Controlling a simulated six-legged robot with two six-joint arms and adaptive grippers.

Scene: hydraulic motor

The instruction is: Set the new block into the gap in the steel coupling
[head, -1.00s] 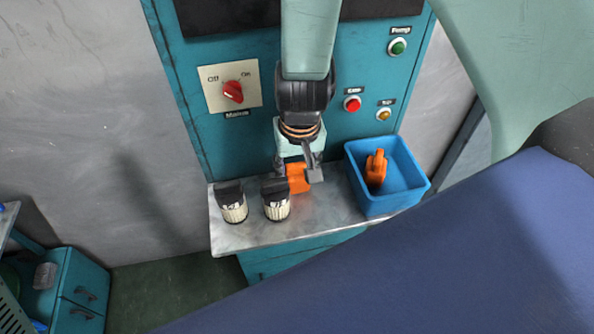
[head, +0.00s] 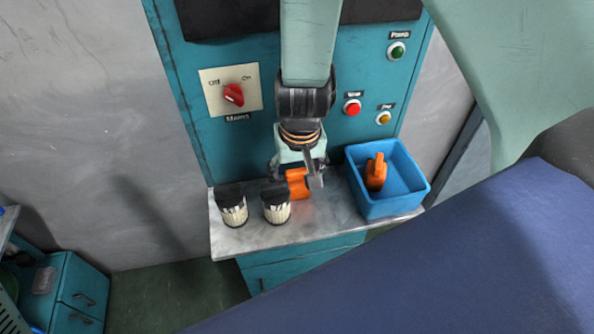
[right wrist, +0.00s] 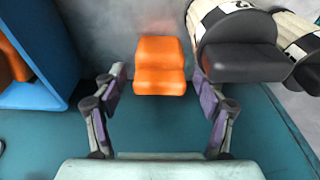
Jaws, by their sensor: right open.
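An orange block (head: 296,184) stands on the metal shelf below my right gripper (head: 297,176), partly hidden by it in the head view. In the right wrist view the block (right wrist: 160,66) shows stepped faces and lies between and just beyond the fingertips of my right gripper (right wrist: 159,78). The gripper is open, with a gap to the block on both sides. Another orange piece (head: 376,171) lies in the blue bin (head: 392,208). I do not see the steel coupling or my left gripper.
Two black-capped filters (head: 232,208) (head: 276,205) stand on the metal shelf (head: 320,222) left of the block. The blue bin is close on its right. The teal panel (head: 220,150) with switch and buttons rises behind. The shelf's front is clear.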

